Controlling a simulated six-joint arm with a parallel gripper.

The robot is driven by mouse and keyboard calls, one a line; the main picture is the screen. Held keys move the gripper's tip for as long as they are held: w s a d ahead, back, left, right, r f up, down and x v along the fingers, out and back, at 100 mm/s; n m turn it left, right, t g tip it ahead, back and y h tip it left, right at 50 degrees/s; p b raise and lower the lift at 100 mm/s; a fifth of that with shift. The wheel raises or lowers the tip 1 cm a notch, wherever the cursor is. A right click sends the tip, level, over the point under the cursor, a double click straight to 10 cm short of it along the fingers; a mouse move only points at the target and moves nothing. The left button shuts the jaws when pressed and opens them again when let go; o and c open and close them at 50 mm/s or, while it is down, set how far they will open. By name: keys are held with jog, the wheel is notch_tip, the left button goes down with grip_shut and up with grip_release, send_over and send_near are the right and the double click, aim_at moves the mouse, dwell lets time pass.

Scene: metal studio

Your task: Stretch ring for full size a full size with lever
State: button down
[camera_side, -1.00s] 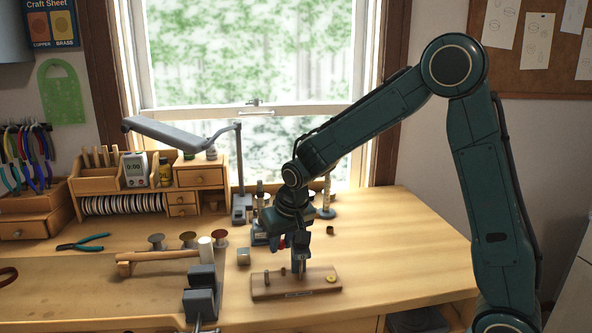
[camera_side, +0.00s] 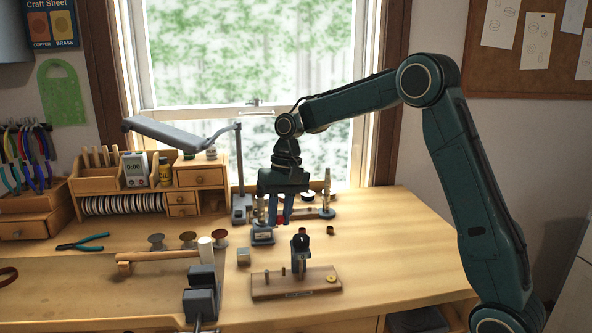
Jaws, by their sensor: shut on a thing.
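My gripper (camera_side: 281,221) points down behind the wooden block, next to a small bench tool. Its fingers are shut around a small red part, which looks like the lever's red grip (camera_side: 281,219). The fingers hide most of it. The tool, which looks like the ring stretcher (camera_side: 262,236), has a grey base and stands just left of the fingertips. Its upper part is partly hidden by my gripper. A small copper-brown ring-like piece (camera_side: 330,230) lies on the bench to the right. I cannot tell whether a ring sits on the stretcher.
A wooden block (camera_side: 270,292) with short pegs, a dark upright holder (camera_side: 300,254) and a brass disc (camera_side: 332,279) stands in front. A hammer (camera_side: 165,257), grey vise (camera_side: 201,294) and lamp post (camera_side: 240,180) are left. The right bench is clear.

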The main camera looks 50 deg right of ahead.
jog(key=shift+w+d+r, duration=0.65)
jog(key=shift+d+r, duration=0.05)
jog(key=shift+r, duration=0.15)
jog(key=shift+w+d+r, duration=0.6)
jog(key=shift+w+d, duration=0.15)
jog(key=shift+d, duration=0.05)
jog(key=c, duration=1.2)
grip_release()
jog(key=shift+c, duration=0.2)
jog(key=shift+a, duration=0.1)
jog(key=shift+s+a+f, duration=0.1)
jog(key=shift+s+a, duration=0.05)
jog(key=shift+s, duration=0.05)
